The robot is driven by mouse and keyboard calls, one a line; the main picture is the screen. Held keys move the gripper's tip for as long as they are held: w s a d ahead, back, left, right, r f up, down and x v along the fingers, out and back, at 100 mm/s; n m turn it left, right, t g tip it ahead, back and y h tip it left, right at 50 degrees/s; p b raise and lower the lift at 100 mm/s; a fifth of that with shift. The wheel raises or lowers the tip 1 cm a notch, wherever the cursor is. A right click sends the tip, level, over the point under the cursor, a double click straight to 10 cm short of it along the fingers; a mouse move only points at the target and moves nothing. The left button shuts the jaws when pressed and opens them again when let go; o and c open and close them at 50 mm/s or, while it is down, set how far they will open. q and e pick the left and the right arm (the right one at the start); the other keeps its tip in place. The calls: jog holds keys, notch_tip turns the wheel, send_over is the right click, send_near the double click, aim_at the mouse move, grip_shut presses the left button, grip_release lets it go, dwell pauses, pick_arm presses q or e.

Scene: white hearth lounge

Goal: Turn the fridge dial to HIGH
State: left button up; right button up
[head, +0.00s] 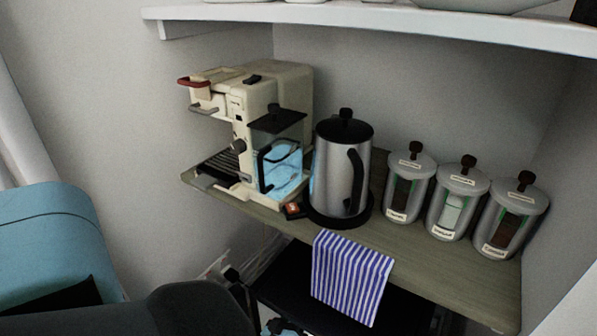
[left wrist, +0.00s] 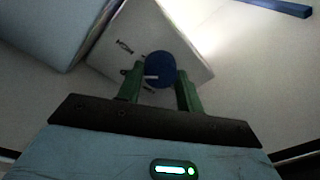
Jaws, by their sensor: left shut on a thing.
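The dial (left wrist: 160,66) is a round blue knob on a white panel (left wrist: 116,38) in the left wrist view. A short white pointer mark on the dial points to the left of that picture. Small dark markings are on the panel around it, too small to read. My left gripper (left wrist: 159,75) is shut on the dial, with one green finger on each side of it. The dial and the left gripper's fingers do not show in the head view. My right gripper is in neither view.
A light blue rounded body (head: 45,235) stands at the head view's left edge. A wooden shelf (head: 455,282) holds a coffee machine (head: 215,95), a steel kettle (head: 332,165) and three canisters (head: 457,205). A striped towel (head: 348,275) hangs over its front edge.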

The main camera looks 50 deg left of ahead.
pick_arm(q)
jog(key=shift+f+m+t+b, duration=0.1)
jog(key=shift+m+t+b, duration=0.25)
jog(key=shift+m, duration=2.65)
jog(key=o, duration=1)
jog(key=v, duration=0.7)
jog(key=shift+s+d, duration=0.1)
jog(key=shift+s, duration=0.3)
